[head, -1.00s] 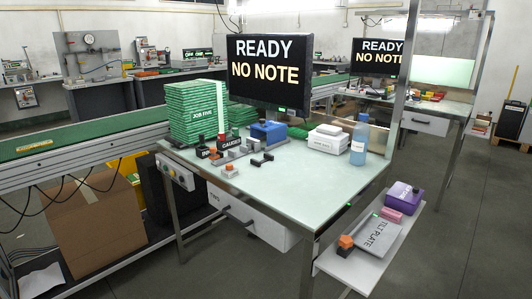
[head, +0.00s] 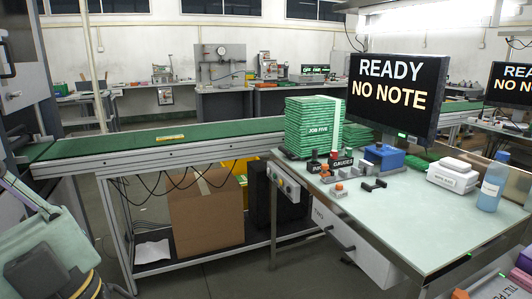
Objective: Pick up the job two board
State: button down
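A tall stack of green boards (head: 308,128) stands at the back left of the pale workbench; its label reads JOB FIVE. More green boards (head: 356,137) lie in a lower pile just right of it, partly behind the monitor. I cannot make out a board marked job two. My gripper is not in view.
The workbench (head: 400,222) has clear room at its front. A monitor (head: 396,95) reads READY NO NOTE. Gauges (head: 340,162), a blue box (head: 384,157), white boxes (head: 452,175) and a bottle (head: 493,182) stand on it. A green conveyor (head: 225,132) runs left; a cardboard box (head: 207,212) sits below.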

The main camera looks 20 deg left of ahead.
aim_at(171, 137)
jog(key=i+u, duration=0.15)
jog(key=u, duration=0.7)
jog(key=i+l+u, duration=0.1)
jog(key=i+u, duration=0.35)
jog(key=i+l+u, duration=0.25)
jog(key=i+u, duration=0.25)
jog(key=i+l, duration=0.7)
jog(key=i+l+u, duration=0.1)
jog(key=i+l, duration=1.25)
jog(key=l, duration=0.15)
jog(key=j+u, duration=0.05)
